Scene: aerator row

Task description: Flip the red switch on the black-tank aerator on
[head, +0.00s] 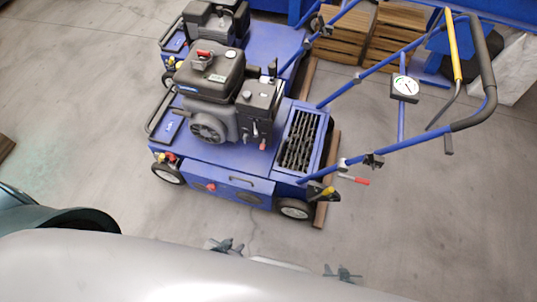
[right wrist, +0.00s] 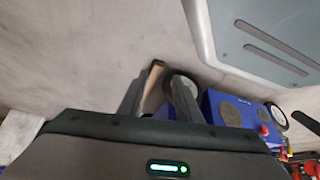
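The nearer blue aerator (head: 215,155) carries an engine with a black tank (head: 210,72), which has a red part on top. A small red piece (head: 263,145) shows low on the engine's right side; I cannot tell for sure that it is the switch. My right gripper (head: 342,272) is further right over bare floor. In the right wrist view its two fingers (right wrist: 158,95) stand apart with nothing held between them.
A second blue aerator with a dark engine (head: 215,18) stands behind. The nearer one's blue handlebar (head: 400,130) reaches up right, with a gauge (head: 405,87) and yellow lever (head: 453,45). Wooden crates (head: 340,40) stand at the back. The floor at right is clear.

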